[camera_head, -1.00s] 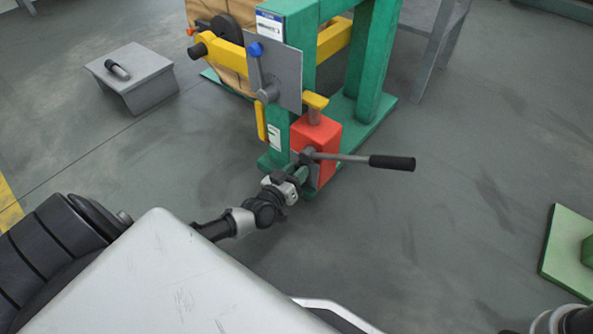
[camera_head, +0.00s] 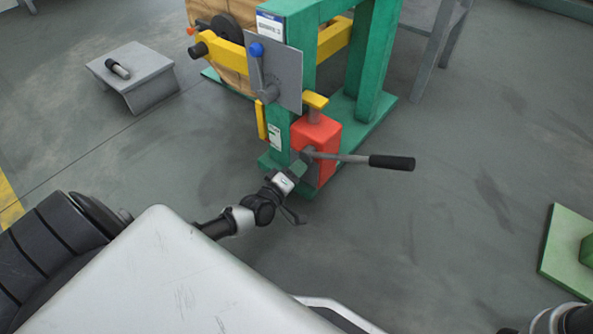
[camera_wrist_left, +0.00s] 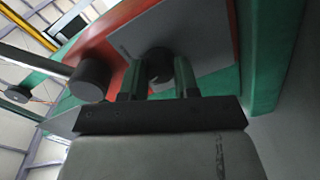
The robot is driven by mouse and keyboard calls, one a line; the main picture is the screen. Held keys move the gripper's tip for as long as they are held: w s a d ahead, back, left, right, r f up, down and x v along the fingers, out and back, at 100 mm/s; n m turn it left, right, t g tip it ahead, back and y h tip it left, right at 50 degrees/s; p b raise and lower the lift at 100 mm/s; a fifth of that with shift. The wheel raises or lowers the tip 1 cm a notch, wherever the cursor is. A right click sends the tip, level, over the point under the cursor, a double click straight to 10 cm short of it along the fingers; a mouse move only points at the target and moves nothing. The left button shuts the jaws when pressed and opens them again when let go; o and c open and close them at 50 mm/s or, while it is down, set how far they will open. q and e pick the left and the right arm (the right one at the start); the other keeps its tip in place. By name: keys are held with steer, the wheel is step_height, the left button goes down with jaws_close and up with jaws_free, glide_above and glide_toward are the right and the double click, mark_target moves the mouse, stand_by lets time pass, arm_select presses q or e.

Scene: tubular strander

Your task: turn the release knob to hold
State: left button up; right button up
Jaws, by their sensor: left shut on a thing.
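The release knob (camera_wrist_left: 160,66) is a dark round knob in front of a grey plate (camera_wrist_left: 195,38) on the red jack body (camera_wrist_left: 128,85). In the left wrist view it sits between the two fingers of my left gripper (camera_wrist_left: 158,80), which is shut on it. In the head view my left gripper (camera_head: 298,170) reaches the lower near side of the red jack body (camera_head: 325,134). There the knob is hidden behind the gripper, and I cannot read any hold marking. My right gripper is not in view.
A lever with a black grip (camera_head: 391,162) sticks out right from the jack, close above my left gripper. The green frame (camera_head: 375,70) carries a grey plate with a blue-knobbed crank (camera_head: 259,70). A grey stool (camera_head: 145,80) stands left.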

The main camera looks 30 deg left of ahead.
arm_select(q)
steer(key=n+b, duration=0.1)
steer(key=n, duration=0.5)
steer(key=shift+a+f+b, duration=0.1)
steer(key=shift+b, duration=0.2)
steer(key=shift+n+h, duration=0.3)
steer(key=shift+n, duration=0.1)
steer(key=o, duration=0.9)
steer(key=shift+s+a+r+p, duration=0.15)
steer(key=shift+s+p, duration=0.75)
steer(key=shift+s, duration=0.9)
steer(key=shift+s+a+p, duration=0.1)
steer(key=shift+s+p, duration=0.85)
steer(key=shift+s, duration=0.85)
steer(key=shift+s+a+r+p, duration=0.15)
steer(key=shift+s+p, duration=0.75)
steer(key=shift+s, duration=0.9)
